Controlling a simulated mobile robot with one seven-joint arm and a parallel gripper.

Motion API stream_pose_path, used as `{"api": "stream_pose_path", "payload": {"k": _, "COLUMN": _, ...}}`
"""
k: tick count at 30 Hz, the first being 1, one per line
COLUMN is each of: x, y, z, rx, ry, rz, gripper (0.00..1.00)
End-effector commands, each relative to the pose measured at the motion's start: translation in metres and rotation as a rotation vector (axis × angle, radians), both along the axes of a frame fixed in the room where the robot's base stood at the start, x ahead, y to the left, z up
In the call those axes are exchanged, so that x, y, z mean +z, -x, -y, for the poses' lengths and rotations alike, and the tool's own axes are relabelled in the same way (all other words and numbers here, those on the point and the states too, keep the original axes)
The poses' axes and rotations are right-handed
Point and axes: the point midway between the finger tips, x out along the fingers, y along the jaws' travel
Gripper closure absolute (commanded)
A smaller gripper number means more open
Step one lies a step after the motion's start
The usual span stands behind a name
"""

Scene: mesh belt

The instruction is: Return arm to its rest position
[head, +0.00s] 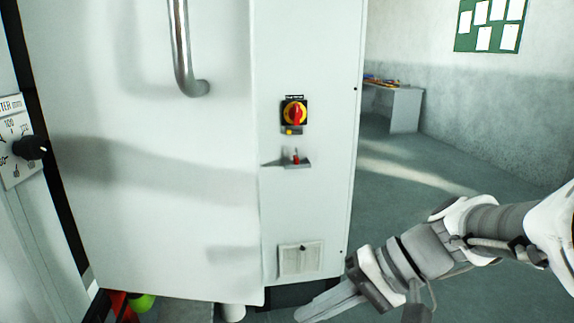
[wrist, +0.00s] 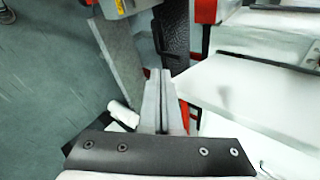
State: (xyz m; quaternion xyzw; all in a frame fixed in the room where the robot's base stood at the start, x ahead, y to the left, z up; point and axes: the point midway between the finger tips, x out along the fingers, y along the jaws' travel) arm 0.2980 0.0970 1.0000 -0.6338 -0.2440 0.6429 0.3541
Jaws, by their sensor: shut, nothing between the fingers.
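My gripper (head: 312,314) is at the bottom of the head view, right of centre, in front of the lower part of a white cabinet (head: 200,200). Its fingers point down and to the left. In the wrist view my gripper (wrist: 163,75) shows its two fingers side by side, shut with nothing between them. My arm comes in from the right edge of the head view.
The cabinet carries a metal handle (head: 182,50), a red and yellow rotary switch (head: 294,113) and a small grey bracket (head: 290,163) with a red part. A dial panel (head: 14,140) stands at far left. Open floor (head: 400,190) lies to the right, before a table (head: 405,108).

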Motion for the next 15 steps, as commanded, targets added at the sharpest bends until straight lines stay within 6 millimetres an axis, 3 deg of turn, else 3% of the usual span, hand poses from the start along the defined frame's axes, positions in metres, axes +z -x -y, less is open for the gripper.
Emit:
{"api": "stream_pose_path", "payload": {"k": 1, "x": -0.006, "y": 0.013, "z": 0.003, "rx": 0.012, "ry": 0.101, "rz": 0.016, "gripper": 1.0}}
{"api": "stream_pose_path", "payload": {"k": 6, "x": -0.023, "y": 0.039, "z": 0.033, "rx": 0.007, "ry": 0.427, "rz": 0.108, "gripper": 1.0}}
{"api": "stream_pose_path", "payload": {"k": 15, "x": -0.011, "y": 0.052, "z": 0.084, "rx": -0.039, "ry": 0.811, "rz": 0.384, "gripper": 1.0}}
